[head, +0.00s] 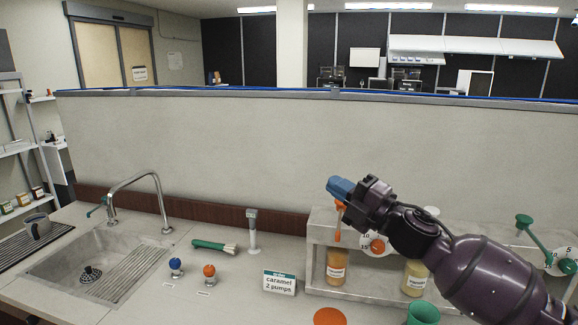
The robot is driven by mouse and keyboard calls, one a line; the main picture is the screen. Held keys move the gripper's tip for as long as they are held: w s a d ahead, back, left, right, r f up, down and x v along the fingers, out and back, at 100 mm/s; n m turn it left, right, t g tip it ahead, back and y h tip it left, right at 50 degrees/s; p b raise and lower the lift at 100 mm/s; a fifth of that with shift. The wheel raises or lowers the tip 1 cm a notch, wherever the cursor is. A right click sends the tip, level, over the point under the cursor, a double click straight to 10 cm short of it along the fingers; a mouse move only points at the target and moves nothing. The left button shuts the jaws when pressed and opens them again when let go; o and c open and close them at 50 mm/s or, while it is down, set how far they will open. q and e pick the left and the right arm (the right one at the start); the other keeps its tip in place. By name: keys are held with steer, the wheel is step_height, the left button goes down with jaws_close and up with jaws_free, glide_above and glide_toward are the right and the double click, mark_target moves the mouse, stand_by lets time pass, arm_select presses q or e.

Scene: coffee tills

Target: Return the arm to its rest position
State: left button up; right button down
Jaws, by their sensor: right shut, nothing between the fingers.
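My right arm comes in from the lower right, dark purple and black. Its gripper (341,188), with blue fingertips, is raised in front of the syrup rack (320,222) and points up and left. It is shut and holds nothing. It overlaps the top of an orange-topped pump in the picture; I cannot tell whether they touch. The pump stands in a caramel-coloured bottle (336,264) in the rack. My left gripper is not in view.
A caramel order card (280,283), a green cup (423,313) and an orange disc (329,317) are on the counter. A sink (70,262) with a tall tap is at left. A low wall (230,150) runs behind.

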steer(key=s+d+f+m+t+h, duration=0.1)
steer(key=s+d+f+m+h, duration=0.25)
steer(key=f+m, duration=0.4)
steer(key=s+d+f+m+t+h+b, duration=0.1)
steer(key=s+d+f+m+h, duration=0.1)
steer(key=d+f+m+h, duration=0.5)
steer(key=s+f+m+t+h, duration=0.1)
steer(key=s+f+m, duration=0.2)
steer(key=f+m, duration=0.55)
steer(key=s+d+f+h, duration=0.1)
steer(key=s+f, duration=0.2)
steer(key=f, duration=0.1)
steer(key=s+d+f+m+g+h, duration=0.1)
steer(key=s+d+f, duration=0.1)
steer(key=f, duration=0.3)
steer(key=s+d+f+m+h, duration=0.1)
steer(key=s+d+f, duration=0.1)
steer(key=s+f, duration=0.2)
steer(key=shift+s+f+g+h, duration=0.2)
steer(key=shift+s+g+h, duration=0.1)
steer(key=shift+s, duration=0.15)
steer(key=s+d+f+m+g+h, duration=0.1)
steer(key=s+d+f+m+g, duration=0.1)
steer(key=s+f, duration=0.7)
steer(key=s+g+b, duration=0.1)
steer(key=s, duration=0.3)
steer(key=shift+s+d+f+h, duration=0.2)
steer(key=shift+s+f+h, duration=0.1)
steer(key=shift+f+h, duration=0.1)
